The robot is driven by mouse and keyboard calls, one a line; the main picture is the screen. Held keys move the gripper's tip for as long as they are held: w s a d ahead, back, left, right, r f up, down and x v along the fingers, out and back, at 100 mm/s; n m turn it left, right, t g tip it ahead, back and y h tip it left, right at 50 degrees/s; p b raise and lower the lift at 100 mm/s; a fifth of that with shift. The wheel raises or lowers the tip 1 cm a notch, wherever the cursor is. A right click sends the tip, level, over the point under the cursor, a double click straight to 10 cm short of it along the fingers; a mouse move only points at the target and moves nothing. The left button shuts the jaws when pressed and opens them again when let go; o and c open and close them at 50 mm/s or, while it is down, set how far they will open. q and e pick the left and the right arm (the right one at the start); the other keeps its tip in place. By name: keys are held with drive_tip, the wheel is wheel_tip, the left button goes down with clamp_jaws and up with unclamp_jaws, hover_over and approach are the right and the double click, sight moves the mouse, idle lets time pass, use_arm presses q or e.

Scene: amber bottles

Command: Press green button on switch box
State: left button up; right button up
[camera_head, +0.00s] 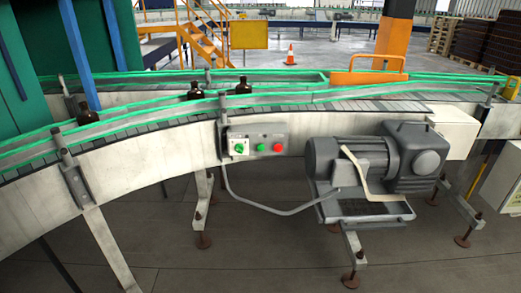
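A grey switch box (257,142) is fixed to the front side of the curved conveyor, near the middle of the view. A round green button (261,148) sits on its face, just left of a red button (277,148). Neither of my grippers shows in the head view, and nothing covers the buttons.
The conveyor (150,122) with green rails carries several dark amber bottles (243,86). A grey motor (350,160) juts out right of the box, and a grey conduit (262,207) hangs below. Dark floor (250,262) in front is open between the conveyor's legs.

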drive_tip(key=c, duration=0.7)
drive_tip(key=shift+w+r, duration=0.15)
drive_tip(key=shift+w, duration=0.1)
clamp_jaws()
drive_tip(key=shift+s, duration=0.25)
